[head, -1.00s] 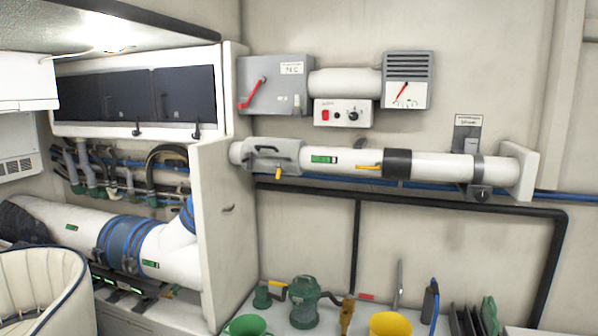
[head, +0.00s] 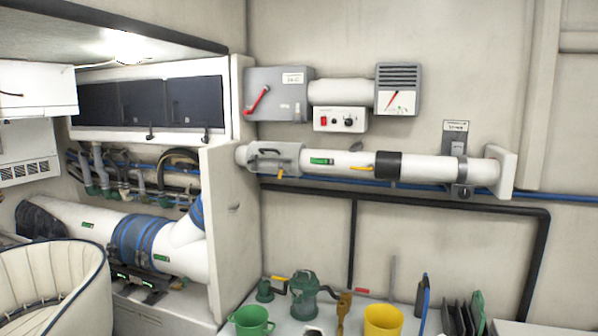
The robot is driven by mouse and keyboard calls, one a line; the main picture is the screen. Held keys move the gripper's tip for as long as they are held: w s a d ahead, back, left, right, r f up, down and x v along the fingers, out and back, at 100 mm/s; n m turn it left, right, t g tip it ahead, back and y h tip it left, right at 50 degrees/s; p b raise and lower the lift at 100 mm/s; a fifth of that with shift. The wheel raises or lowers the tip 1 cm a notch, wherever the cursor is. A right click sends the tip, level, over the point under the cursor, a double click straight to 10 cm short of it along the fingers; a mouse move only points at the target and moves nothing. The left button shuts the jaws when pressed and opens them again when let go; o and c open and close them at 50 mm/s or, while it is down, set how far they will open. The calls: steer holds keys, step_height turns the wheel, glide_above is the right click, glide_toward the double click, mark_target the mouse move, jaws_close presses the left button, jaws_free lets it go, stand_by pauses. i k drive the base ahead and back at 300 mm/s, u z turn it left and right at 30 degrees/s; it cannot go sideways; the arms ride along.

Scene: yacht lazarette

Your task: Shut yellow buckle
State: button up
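A white horizontal pipe (head: 335,161) runs along the wall. A grey clamp or cover (head: 271,158) sits around its left part, and a small yellow tab (head: 281,172) points down at its lower edge. A second yellow piece (head: 361,167) lies nearly level along the pipe, just left of a black band (head: 388,165). I cannot tell which of the two is the yellow buckle, or whether either is open or shut. My gripper is not in view.
Below stands a white bench (head: 313,316) with a green mug (head: 251,320), a green pump-like body (head: 304,295) and a yellow cup (head: 382,320). A cream chair (head: 50,285) is at left. A white partition (head: 230,225) stands left of the pipe.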

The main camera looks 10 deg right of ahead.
mark_target(282, 171)
steer(key=u, duration=0.15)
steer(key=i, duration=0.95)
steer(key=z, duration=0.9)
steer(key=k, duration=0.15)
steer(key=u, duration=2.7)
